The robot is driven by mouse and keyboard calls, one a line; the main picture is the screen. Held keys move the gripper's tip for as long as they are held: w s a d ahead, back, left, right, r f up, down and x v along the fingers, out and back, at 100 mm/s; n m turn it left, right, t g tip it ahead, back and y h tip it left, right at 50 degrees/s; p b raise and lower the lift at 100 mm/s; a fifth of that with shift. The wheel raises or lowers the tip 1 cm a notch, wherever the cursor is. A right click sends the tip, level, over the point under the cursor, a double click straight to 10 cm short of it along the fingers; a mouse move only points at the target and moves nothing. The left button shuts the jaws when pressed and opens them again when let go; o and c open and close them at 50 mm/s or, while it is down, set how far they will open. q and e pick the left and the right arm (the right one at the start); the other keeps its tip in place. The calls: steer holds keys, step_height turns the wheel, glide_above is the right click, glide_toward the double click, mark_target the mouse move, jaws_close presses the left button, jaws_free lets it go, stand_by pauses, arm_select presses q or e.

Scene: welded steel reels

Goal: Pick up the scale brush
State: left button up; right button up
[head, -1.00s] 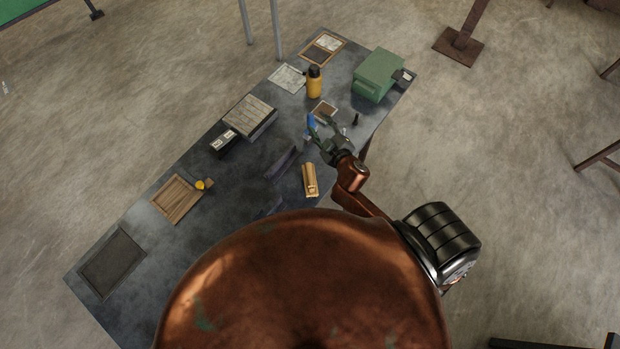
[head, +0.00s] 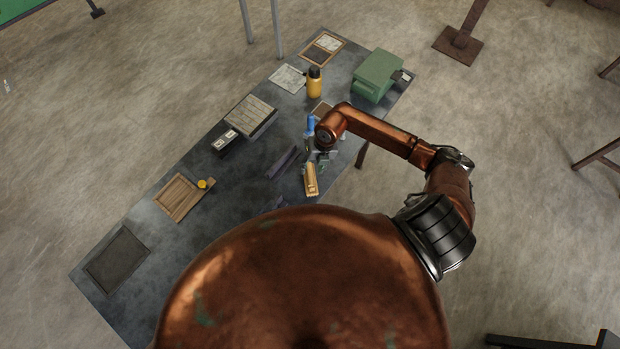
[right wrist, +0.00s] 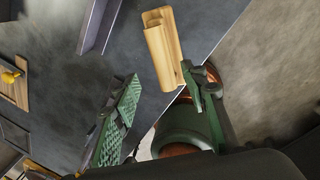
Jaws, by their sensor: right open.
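The clearest brush-like object is a light wooden piece (head: 311,180) near the bench's right edge; I cannot tell for certain that it is the scale brush. In the right wrist view this wooden piece (right wrist: 163,48) shows a block with a raised long part, lying just beyond the fingertips. My right gripper (head: 319,161) is at the far end of the wooden piece in the head view, partly hidden by its own wrist. Its green fingers (right wrist: 163,97) are spread apart in the wrist view, with nothing between them. My left gripper is not in view.
A dark angled metal piece (head: 282,162) lies left of the wooden piece. A blue object (head: 311,124) stands close to my wrist. A yellow bottle (head: 314,82) and green box (head: 377,74) are farther back. A wooden tray (head: 179,198) is at the left, with bare bench (head: 230,185) between.

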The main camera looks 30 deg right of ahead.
mark_target(311, 173)
steer(key=shift+a+f, duration=0.15)
steer(key=shift+f, duration=0.8)
steer(key=f+p, duration=0.1)
steer(key=f, duration=0.1)
steer(key=w+f, duration=0.1)
steer(key=f, duration=0.1)
steer(key=shift+f+p, duration=0.1)
steer(key=shift+p, duration=0.3)
steer(key=shift+a+f, duration=0.1)
steer(key=shift+f, duration=0.45)
steer(key=shift+c, duration=0.5)
jaws_close()
